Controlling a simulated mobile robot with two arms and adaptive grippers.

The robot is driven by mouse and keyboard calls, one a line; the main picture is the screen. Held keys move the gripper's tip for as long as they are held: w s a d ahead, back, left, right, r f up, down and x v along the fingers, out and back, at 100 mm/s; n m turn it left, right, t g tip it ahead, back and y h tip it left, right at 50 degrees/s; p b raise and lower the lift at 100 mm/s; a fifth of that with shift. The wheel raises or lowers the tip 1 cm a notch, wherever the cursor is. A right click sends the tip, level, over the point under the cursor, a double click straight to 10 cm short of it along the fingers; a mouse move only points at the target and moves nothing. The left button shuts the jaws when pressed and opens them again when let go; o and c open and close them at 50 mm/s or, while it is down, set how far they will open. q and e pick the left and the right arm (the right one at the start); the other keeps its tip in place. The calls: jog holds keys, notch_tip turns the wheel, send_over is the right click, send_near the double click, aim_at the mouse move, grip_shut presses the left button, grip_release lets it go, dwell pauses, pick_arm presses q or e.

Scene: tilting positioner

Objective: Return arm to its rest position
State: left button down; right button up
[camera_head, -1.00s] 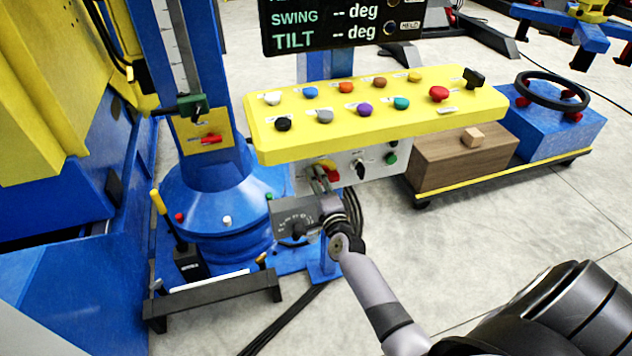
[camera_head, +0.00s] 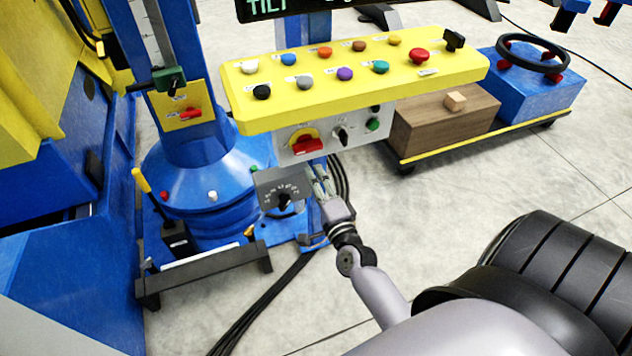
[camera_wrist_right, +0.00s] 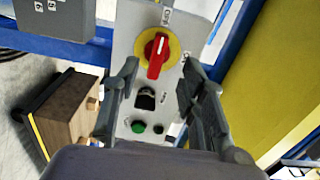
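My right arm reaches in from the lower right of the head view. Its gripper (camera_head: 321,180) is just below the grey front panel (camera_head: 289,156) of the yellow console. In the right wrist view the two fingers of the gripper (camera_wrist_right: 162,85) stand apart with nothing between them. The red rotary switch (camera_head: 306,145) on its yellow disc is above the fingertips, clear of them. It also shows in the right wrist view (camera_wrist_right: 156,55), beyond the fingers. My left gripper is not in view.
A dark dial box (camera_head: 283,190) is close to the left of my right gripper. The yellow console top (camera_head: 350,85) with several coloured knobs overhangs the panel. A wooden block (camera_head: 440,120) and a blue box with a handwheel (camera_head: 530,82) stand on a cart. Floor (camera_head: 440,190) is clear at right.

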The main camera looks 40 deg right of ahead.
dwell(0.5)
jog(key=s+a+f+n+g+y+p, duration=0.1)
jog(key=s+a+f+n+g, duration=0.25)
jog(key=f, duration=0.65)
jog(key=s+a+f+n+g+y, duration=0.25)
jog(key=s+f+n, duration=0.25)
jog(key=f, duration=0.4)
jog(key=s+a+f+n+g+y+p, duration=0.1)
jog(key=s+a+f+n+g, duration=0.2)
jog(key=f, duration=0.7)
jog(key=s+f+n+g, duration=0.2)
jog(key=s+f, duration=0.3)
jog(key=s, duration=0.5)
jog(key=s+f+n+g, duration=0.3)
jog(key=s+f+n, duration=0.2)
jog(key=s, duration=0.5)
jog(key=s+f+n+g, duration=0.2)
jog(key=s+f+n, duration=0.2)
jog(key=s, duration=0.6)
jog(key=shift+s+f+g+p, duration=0.3)
jog(key=shift+s+f+p, duration=0.1)
jog(key=shift+f, duration=0.1)
jog(key=shift+w+n+h, duration=0.1)
jog(key=shift+n+h, duration=0.15)
